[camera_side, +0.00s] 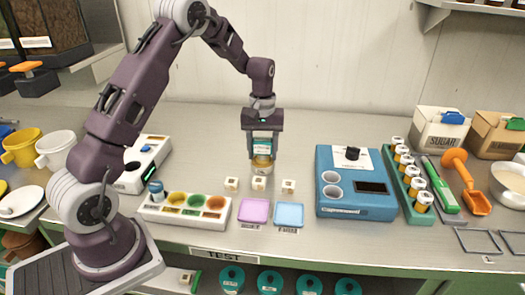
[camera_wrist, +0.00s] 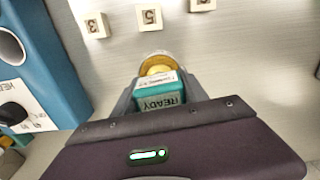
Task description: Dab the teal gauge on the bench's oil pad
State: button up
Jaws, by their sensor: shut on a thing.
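My gripper (camera_side: 263,147) is shut on the teal gauge (camera_wrist: 160,92), a small block whose label reads READY in the wrist view. In the side view the gauge (camera_side: 262,143) hangs upright between the fingers. A small round amber thing with a pale rim (camera_wrist: 157,63) is just below the gauge; I cannot tell whether they touch or are apart. A purple square pad (camera_side: 254,210) and a light blue square pad (camera_side: 289,214) lie on the bench nearer the front edge, to the front of the gripper. Their labels are too small to read.
Several numbered white cubes (camera_side: 259,183) stand between gripper and pads. A white tray with coloured wells (camera_side: 147,212) is at left, a blue device (camera_side: 337,205) at right. A green rack of jars (camera_side: 391,172) stands beyond it. The bench behind is clear.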

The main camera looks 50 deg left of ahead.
aim_at(262, 139)
jog(key=shift+r, duration=3)
